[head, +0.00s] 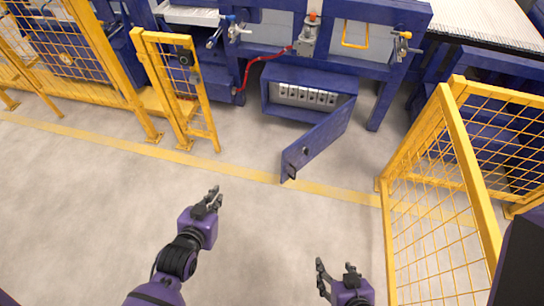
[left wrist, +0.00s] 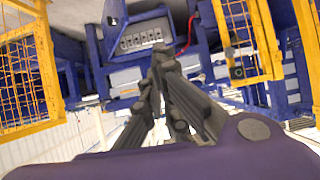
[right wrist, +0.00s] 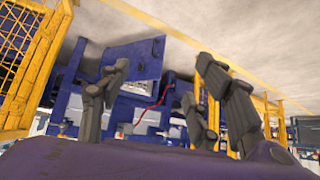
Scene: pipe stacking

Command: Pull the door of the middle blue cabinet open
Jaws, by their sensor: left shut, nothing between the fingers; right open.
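The middle blue cabinet (head: 276,112) stands under the blue machine frame. Its door (head: 318,138) is swung open, hinged at the right, with its free edge out toward me over the yellow floor line. A small dark latch (head: 292,172) is near that free edge. Inside is a row of several grey-white units (head: 306,95). My left gripper (head: 214,194) is shut and empty, to the left of the door and apart from it. My right gripper (head: 338,266) is open and empty, nearer to me than the door. The door also shows in the right wrist view (right wrist: 140,55).
A yellow mesh gate (head: 190,90) stands left of the cabinet. A yellow mesh fence (head: 435,190) stands at the right, near my right arm. A red hose (head: 262,60) hangs above the cabinet. The grey floor (head: 250,225) between my grippers and the door is clear.

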